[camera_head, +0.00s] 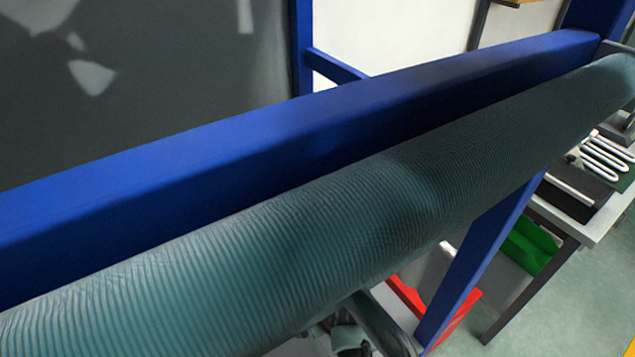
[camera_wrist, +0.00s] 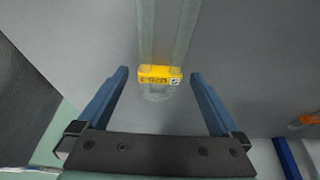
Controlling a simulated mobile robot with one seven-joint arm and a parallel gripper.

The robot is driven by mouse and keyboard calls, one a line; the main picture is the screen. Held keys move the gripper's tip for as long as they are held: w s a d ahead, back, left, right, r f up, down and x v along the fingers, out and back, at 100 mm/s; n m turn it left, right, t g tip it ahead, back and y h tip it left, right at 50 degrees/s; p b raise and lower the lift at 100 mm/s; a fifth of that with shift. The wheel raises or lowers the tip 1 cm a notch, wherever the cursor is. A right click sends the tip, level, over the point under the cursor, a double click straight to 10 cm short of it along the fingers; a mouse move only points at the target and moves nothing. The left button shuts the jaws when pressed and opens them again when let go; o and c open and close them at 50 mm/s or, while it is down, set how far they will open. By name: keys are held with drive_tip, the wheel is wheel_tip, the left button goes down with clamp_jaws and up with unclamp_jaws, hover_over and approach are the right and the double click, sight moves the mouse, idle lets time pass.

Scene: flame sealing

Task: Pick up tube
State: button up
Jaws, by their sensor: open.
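A clear tube (camera_wrist: 166,30) shows in the wrist view, running down from the top edge. A yellow band with dark markings (camera_wrist: 159,75) is near its lower end, and a short clear end shows below the band. My gripper (camera_wrist: 159,76) is open, with one blue finger on each side of the tube's banded end. There is a visible gap between the tube and each finger. I cannot tell how far the tube is from the palm in depth. The tube is not visible in the head view.
In the head view a blue beam (camera_head: 180,150) and a thick teal ribbed cylinder (camera_head: 300,240) block much of the scene. A bench (camera_head: 590,222) with white coiled tubing (camera_head: 607,158) stands at right. Red (camera_head: 462,318) and green (camera_head: 530,245) bins sit lower down.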

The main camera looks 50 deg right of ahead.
drive_tip(key=shift+w+d+r, duration=0.1)
drive_tip(key=shift+w+d, duration=0.05)
drive_tip(key=shift+w, duration=0.7)
drive_tip(key=shift+f, duration=0.65)
drive_tip(key=c, duration=1.3)
drive_tip(key=shift+r+p, duration=0.15)
drive_tip(key=shift+p, duration=0.2)
